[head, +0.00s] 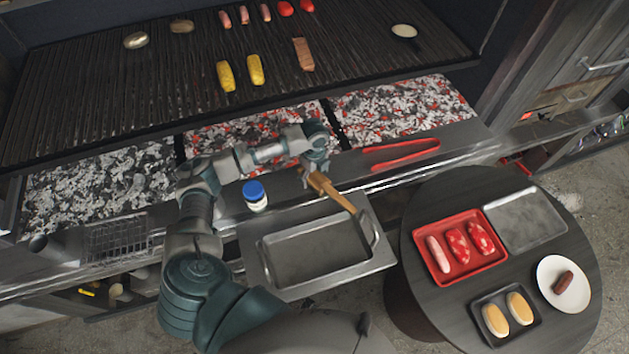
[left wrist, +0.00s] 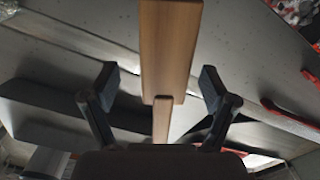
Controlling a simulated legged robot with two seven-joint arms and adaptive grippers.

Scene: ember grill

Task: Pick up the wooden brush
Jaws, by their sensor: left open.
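The wooden brush (head: 335,194) lies on the steel ledge in front of the coals, its handle reaching toward the rim of the steel pan. My left gripper (head: 313,168) is at the brush's far end in the head view. In the left wrist view, the brush (left wrist: 168,50) runs between the two open fingers of my left gripper (left wrist: 158,78), with a gap on each side. My arm hides part of the brush's far end in the head view. My right gripper is not in view.
Red tongs (head: 402,153) lie on the ledge to the right. A blue-capped bottle (head: 255,196) stands to the left, near my arm. The empty steel pan (head: 268,283) is in front. A round table (head: 421,205) with food trays is at the right; the grill (head: 110,90) is behind.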

